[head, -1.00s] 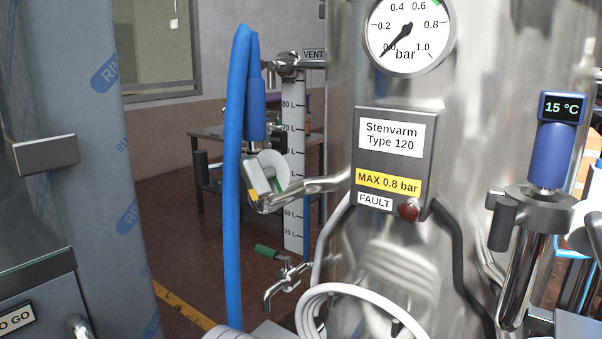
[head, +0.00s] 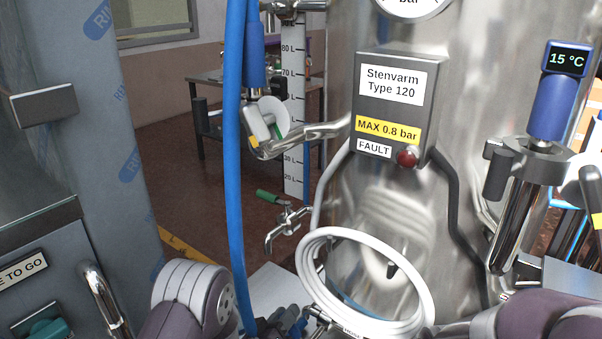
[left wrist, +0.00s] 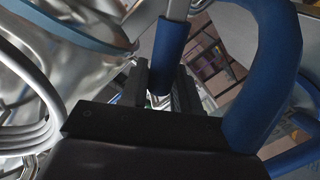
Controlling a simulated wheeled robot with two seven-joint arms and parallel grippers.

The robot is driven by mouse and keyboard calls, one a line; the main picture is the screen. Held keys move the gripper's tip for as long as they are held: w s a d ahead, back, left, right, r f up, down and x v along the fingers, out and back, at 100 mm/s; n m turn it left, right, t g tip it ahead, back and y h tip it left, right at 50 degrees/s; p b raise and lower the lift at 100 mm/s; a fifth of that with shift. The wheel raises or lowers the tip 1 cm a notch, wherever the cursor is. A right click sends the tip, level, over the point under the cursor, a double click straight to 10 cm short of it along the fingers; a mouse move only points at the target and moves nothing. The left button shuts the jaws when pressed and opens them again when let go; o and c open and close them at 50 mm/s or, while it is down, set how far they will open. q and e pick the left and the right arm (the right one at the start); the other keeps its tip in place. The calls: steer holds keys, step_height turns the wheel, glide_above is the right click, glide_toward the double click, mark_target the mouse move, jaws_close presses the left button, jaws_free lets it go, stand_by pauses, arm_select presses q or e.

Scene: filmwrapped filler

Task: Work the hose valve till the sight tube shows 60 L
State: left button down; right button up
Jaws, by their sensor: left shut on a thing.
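The sight tube's white scale (head: 293,90) stands left of the steel tank in the head view. Marks such as 80 L and 70 L show; a bent pipe and white disc hide its middle. Blue shows beside its lower part, but I cannot read the level. My left gripper (head: 285,326) is low by the tank's foot, partly cut off by the frame's bottom edge. In the left wrist view its dark fingers (left wrist: 160,92) are shut on a blue-sleeved handle (left wrist: 171,42), apparently the hose valve's lever. The valve body is hidden. My right gripper is out of view.
A blue hose (head: 234,170) hangs left of the scale and curves close beside the fingers in the wrist view. A white coiled hose (head: 420,270) hangs before the tank (head: 470,60). A green-handled tap (head: 285,222) sticks out left. A grey cabinet (head: 50,225) stands left.

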arm_select(q)
steer(key=shift+w+a+f+n+g+h+p, duration=0.25)
steer(key=shift+a+f+n, duration=0.2)
steer(key=shift+f+n, duration=0.6)
steer(key=shift+w+a+f+n+g+h+p, duration=0.15)
steer(key=shift+w+a+f+n+g, duration=0.25)
steer(key=shift+f+n, duration=0.65)
steer(key=shift+w+a+f+n+g+h+p, duration=0.1)
steer(key=shift+w+a+f+n+g+h, duration=0.15)
steer(key=shift+a+f+n, duration=0.75)
steer(key=shift+d+r+n, duration=0.25)
steer(key=shift+d+n, duration=0.05)
steer(key=shift+d, duration=0.25)
stand_by(4.3)
